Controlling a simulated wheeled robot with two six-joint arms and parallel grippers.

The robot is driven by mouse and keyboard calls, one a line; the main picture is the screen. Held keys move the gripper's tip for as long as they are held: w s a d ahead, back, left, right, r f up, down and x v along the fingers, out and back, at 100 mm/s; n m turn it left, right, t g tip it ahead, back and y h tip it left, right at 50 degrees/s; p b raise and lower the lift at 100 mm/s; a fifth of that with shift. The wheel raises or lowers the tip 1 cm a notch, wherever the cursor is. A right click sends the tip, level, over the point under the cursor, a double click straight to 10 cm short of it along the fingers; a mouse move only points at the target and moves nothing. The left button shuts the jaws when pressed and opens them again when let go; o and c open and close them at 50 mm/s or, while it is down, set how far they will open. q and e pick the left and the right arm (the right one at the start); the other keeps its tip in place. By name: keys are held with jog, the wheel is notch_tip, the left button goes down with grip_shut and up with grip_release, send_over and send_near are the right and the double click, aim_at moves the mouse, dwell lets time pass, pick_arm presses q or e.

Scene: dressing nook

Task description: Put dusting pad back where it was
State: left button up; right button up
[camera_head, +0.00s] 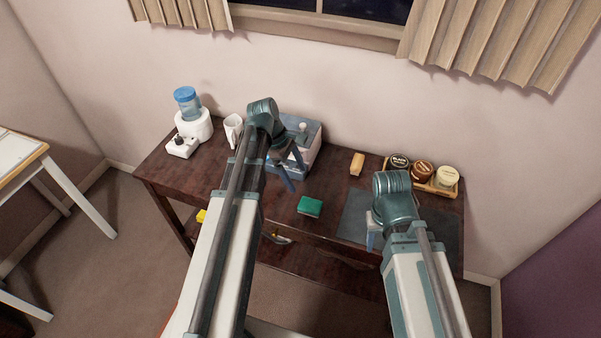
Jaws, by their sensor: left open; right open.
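A small green block (310,206), which looks like the dusting pad, lies on the dark wooden table (330,185) near its front edge, in the middle. A tan block (357,163) lies further back; I cannot tell for certain which of the two is the pad. My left gripper (291,170) is open and empty, above the table in front of a blue-grey box, to the left of and behind the green block. My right gripper (374,232) is open over the dark mat, to the right of the green block; my own arm partly hides it.
The blue-grey box (308,133) stands at the back, partly hidden by my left arm. A dark mat (352,218) lies at the right. A wooden tray (455,189) holds jars. A white mug (232,128) and a white dispenser (195,127) stand at the left.

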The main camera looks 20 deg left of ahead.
pick_arm(q)
jog(key=s+d+f+m+y, duration=0.1)
jog(key=s+d+m+y, duration=0.4)
jog(key=s+d+m, duration=0.9)
jog(key=shift+s+d+m+y, duration=0.2)
jog(key=shift+d+m+y, duration=0.35)
jog(key=shift+m, duration=3.15)
jog(key=shift+d, duration=0.15)
